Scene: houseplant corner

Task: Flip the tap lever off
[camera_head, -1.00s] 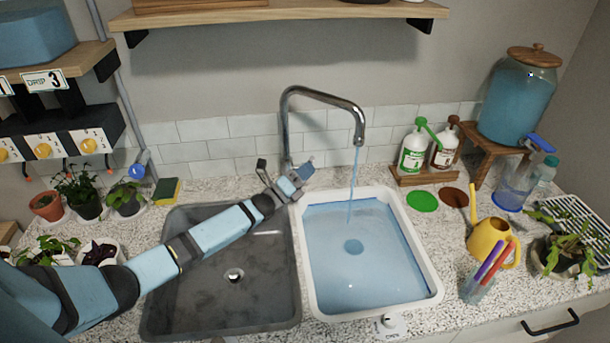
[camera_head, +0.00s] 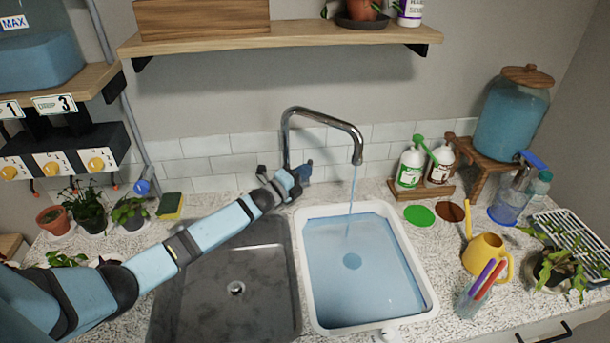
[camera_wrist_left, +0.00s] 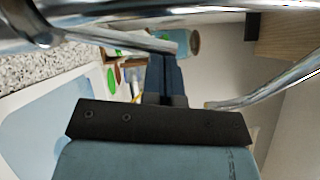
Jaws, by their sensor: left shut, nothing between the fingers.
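The chrome tap (camera_head: 286,140) rises behind the two basins, its spout arching to the right. A thin stream of water (camera_head: 352,188) falls from the spout into the white basin. My left gripper (camera_head: 305,172) is shut and empty, beside the lower part of the tap's column. In the left wrist view the gripper's dark blue fingers (camera_wrist_left: 165,78) are together, with chrome close around them. A slim chrome bar (camera_wrist_left: 120,40) there looks like the tap lever; in the head view I cannot make out the lever behind my gripper. Whether they touch is unclear. My right gripper is not in view.
The white basin (camera_head: 431,290) holds blue water; the grey basin (camera_head: 235,265) beside it is empty, under my left arm. Soap bottles (camera_head: 410,165) stand right of the tap. A yellow watering can (camera_head: 485,257) and a pen cup (camera_head: 470,300) are at the right.

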